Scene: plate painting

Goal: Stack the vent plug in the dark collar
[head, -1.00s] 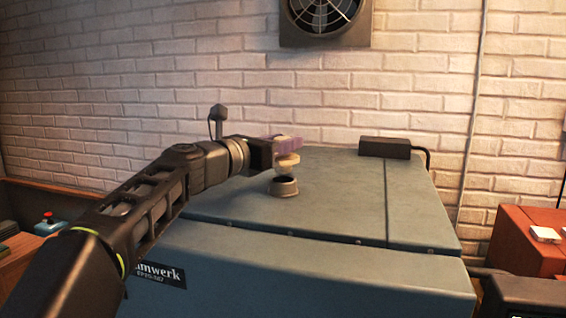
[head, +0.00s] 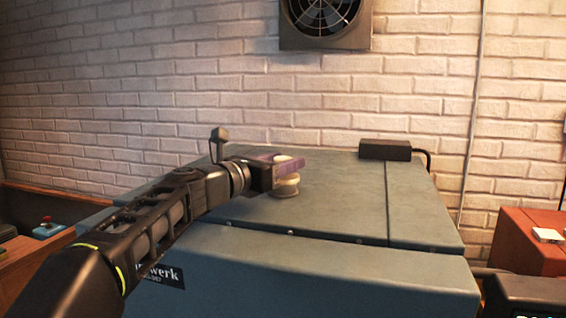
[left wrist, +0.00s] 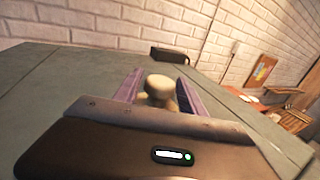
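The pale cream vent plug (head: 288,179) is upright over the dark collar (head: 284,193) on the blue-grey cabinet top. Its lower part meets the collar's rim, and the collar's opening is hidden. My left gripper (head: 281,164) is around the plug's upper part, with its purple fingers on either side of the knob. In the left wrist view the plug (left wrist: 161,88) stands between the fingers, which look parted, with a narrow dark gap on the right. The collar is hidden there. My right gripper is not in view.
The blue-grey cabinet (head: 345,205) has free room to the right of the collar. A black box (head: 385,150) with a cable sits at its back right. A brick wall stands behind. A red cabinet (head: 530,238) is at the far right.

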